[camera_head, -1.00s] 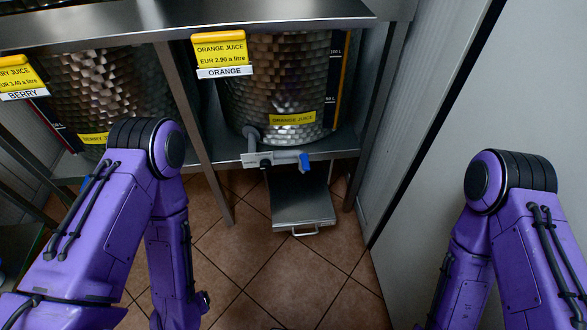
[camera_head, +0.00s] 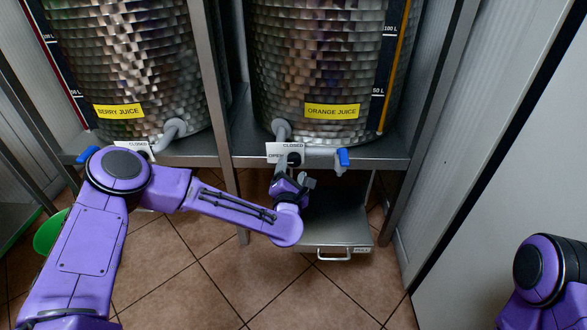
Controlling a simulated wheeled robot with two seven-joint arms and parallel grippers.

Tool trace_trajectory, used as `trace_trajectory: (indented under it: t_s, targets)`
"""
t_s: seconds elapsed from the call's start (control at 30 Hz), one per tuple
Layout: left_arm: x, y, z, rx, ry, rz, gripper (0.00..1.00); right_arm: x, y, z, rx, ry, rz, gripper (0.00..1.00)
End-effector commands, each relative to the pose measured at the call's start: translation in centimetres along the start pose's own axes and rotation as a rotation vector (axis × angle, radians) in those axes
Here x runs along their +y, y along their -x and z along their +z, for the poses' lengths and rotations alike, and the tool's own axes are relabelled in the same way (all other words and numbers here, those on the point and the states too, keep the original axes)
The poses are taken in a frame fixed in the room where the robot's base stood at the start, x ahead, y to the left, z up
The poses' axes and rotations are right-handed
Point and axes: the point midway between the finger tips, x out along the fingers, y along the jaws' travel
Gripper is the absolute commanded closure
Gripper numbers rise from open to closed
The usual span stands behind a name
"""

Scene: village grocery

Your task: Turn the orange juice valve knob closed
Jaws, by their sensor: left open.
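The orange juice tank (camera_head: 312,65) is a dimpled steel drum with a yellow "ORANGE JUICE" label. Its outlet pipe (camera_head: 281,129) comes down at the front to a white plate (camera_head: 272,149) marked CLOSED and OPEN. A blue valve knob (camera_head: 344,157) sticks out at the right end of the valve. My left gripper (camera_head: 296,173) is open just below the plate, left of the blue knob and apart from it. Part of the valve near the plate is hidden by my gripper. My right gripper is not in view; only my right arm shows at the lower right.
A berry juice tank (camera_head: 125,60) with its own blue knob (camera_head: 89,154) stands to the left. A steel shelf post (camera_head: 213,100) separates the tanks. A low steel platform (camera_head: 340,233) with a handle sits under the valve. A pale wall (camera_head: 505,150) closes the right side.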

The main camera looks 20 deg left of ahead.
Motion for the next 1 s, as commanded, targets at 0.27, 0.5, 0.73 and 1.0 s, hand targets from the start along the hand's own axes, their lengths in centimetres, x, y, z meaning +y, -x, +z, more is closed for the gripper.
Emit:
trace_trajectory:
  t_s: [0.27, 0.5, 0.73, 1.0]
  targets:
    - [-0.2, -3.7, -0.1, 0.001, -0.002, -0.003, 0.3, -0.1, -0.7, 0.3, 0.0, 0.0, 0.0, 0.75]
    - [-0.1, -3.8, -0.1, 0.001, -0.002, -0.004, 0.3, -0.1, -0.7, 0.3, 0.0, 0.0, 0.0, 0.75]
    - [-0.1, -3.8, -0.1, 0.001, -0.003, -0.004, 0.87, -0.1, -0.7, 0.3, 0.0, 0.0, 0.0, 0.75]
    - [-0.1, -3.8, 0.1, 0.001, -0.027, -0.005, 0.86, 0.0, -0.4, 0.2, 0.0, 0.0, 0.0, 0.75]
